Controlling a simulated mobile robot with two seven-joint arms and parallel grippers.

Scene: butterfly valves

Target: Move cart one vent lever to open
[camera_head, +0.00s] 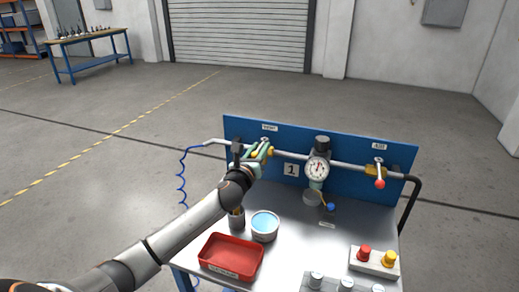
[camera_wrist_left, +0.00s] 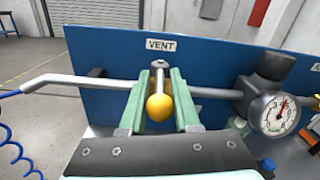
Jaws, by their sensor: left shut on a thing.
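The vent lever (camera_wrist_left: 159,106) has a yellow knob and shows in the left wrist view below the VENT label (camera_wrist_left: 160,45). Its stem runs up from the knob toward the pipe, and the knob points toward my wrist camera. My left gripper (camera_wrist_left: 160,75) has its green fingers on both sides of the lever and is shut on it. In the head view my left gripper (camera_head: 260,150) covers most of the lever at the pipe, below the VENT label (camera_head: 269,127). The cart (camera_head: 330,250) carries a number 1 plate (camera_head: 291,170). My right gripper is not in view.
A gauge (camera_head: 317,168) and a red-knobbed lever (camera_head: 380,183) sit along the same pipe to the right. A red tray (camera_head: 231,256), a blue-filled bowl (camera_head: 265,225) and a block with red and yellow buttons (camera_head: 374,261) stand on the cart top. Floor around is clear.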

